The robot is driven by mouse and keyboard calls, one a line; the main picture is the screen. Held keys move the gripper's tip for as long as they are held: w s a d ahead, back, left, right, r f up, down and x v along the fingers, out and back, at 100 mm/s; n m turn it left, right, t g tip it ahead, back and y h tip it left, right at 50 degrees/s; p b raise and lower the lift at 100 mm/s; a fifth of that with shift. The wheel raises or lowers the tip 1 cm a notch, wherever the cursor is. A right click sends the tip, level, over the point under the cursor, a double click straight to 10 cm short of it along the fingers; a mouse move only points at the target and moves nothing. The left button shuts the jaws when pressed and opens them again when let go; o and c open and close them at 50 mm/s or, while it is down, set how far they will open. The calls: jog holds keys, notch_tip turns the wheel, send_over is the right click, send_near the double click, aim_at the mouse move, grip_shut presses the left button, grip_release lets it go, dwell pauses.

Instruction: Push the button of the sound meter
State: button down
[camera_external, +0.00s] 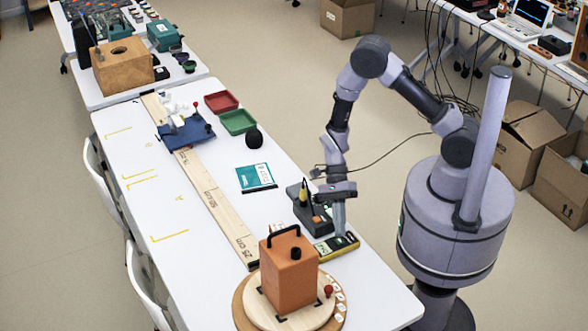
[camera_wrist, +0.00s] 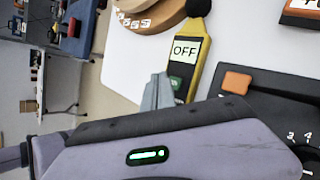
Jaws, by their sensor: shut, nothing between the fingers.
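The sound meter (camera_external: 325,250) is a slim yellow and black device lying on the white table, just behind the orange box. In the wrist view the sound meter (camera_wrist: 187,58) has a black round tip and a white display reading OFF. A green button (camera_wrist: 176,83) shows below the display, partly hidden by my gripper. My gripper (camera_external: 339,232) points down over the meter, shut and empty. In the wrist view my gripper (camera_wrist: 157,92) has its tips beside the green button. I cannot tell whether they touch it.
A black device with an orange button (camera_external: 312,217) stands close beside my gripper. The orange box (camera_external: 289,275) with a black handle stands on a round wooden board (camera_external: 254,307). A long wooden ruler (camera_external: 216,205) lies along the table. The table's left side is mostly clear.

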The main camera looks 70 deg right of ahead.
jog(key=shift+r, duration=0.1)
notch_tip(320, 180, up, 6)
jog(key=p, duration=0.5)
jog(key=s+d+r+n+t+h, duration=0.2)
jog(key=d+r+n+t, duration=0.1)
jog(key=r+n, duration=0.3)
jog(key=s+d+r+n+t+h+b, duration=0.1)
jog(key=s+d+r+n+t+h, duration=0.1)
jog(key=r+n, duration=0.4)
jog(key=s+d+r+n+t+h+b, duration=0.1)
jog(key=s+d+r+n+t, duration=0.3)
jog(key=r, duration=1)
jog(key=n+h, duration=0.1)
jog(key=n, duration=0.1)
jog(key=shift+d+r+n+h, duration=0.25)
jog(key=shift+d+n+h, duration=0.05)
